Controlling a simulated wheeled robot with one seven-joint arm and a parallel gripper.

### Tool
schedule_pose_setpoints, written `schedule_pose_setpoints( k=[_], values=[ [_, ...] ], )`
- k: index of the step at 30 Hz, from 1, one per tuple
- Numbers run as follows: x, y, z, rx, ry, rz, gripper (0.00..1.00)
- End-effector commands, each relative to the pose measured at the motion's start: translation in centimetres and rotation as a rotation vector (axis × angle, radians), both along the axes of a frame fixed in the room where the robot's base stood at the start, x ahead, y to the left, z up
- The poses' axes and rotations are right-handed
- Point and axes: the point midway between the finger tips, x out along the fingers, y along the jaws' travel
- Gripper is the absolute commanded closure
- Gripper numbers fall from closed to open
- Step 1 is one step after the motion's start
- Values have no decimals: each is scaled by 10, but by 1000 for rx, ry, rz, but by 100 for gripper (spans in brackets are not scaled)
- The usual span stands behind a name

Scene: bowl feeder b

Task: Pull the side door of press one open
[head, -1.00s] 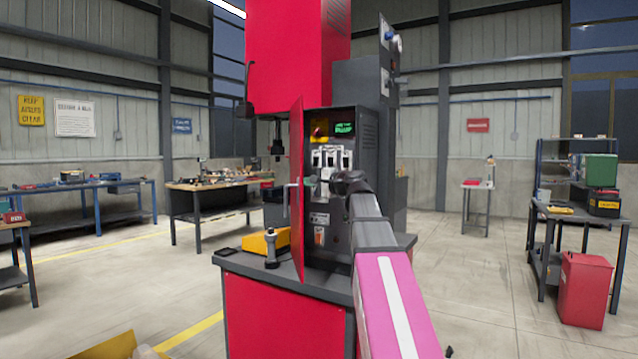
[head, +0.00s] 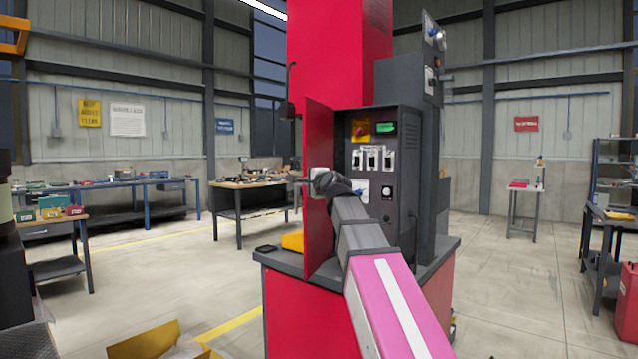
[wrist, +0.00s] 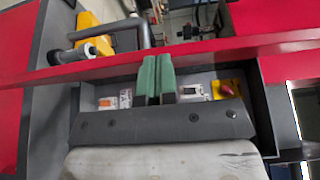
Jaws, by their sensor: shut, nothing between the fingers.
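The red side door (head: 319,195) of press one (head: 340,50) stands open, swung out from the grey cabinet (head: 380,170). In the wrist view, the door (wrist: 215,47) crosses the picture as a long red strip. Its grey bar handle (wrist: 147,33) is on the far side from my gripper. My gripper (wrist: 158,57) has its green fingers together and empty, with their tips at the door's inner face. I cannot tell whether they touch it. In the head view, the end of my arm is at the door and the fingers are hard to make out.
A yellow object (head: 292,242) lies on the press table left of the door. An open cardboard box (head: 150,343) is at lower left.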

Motion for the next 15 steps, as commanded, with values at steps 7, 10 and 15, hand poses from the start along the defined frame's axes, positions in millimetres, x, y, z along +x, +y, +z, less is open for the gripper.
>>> schedule_pose_setpoints(
  k=[7,10,15],
  values=[
    [14,31,0,0,1,4,100],
    [25,49,0,-1,2,5,100],
    [52,89,1,-2,1,6,100]
  ],
)
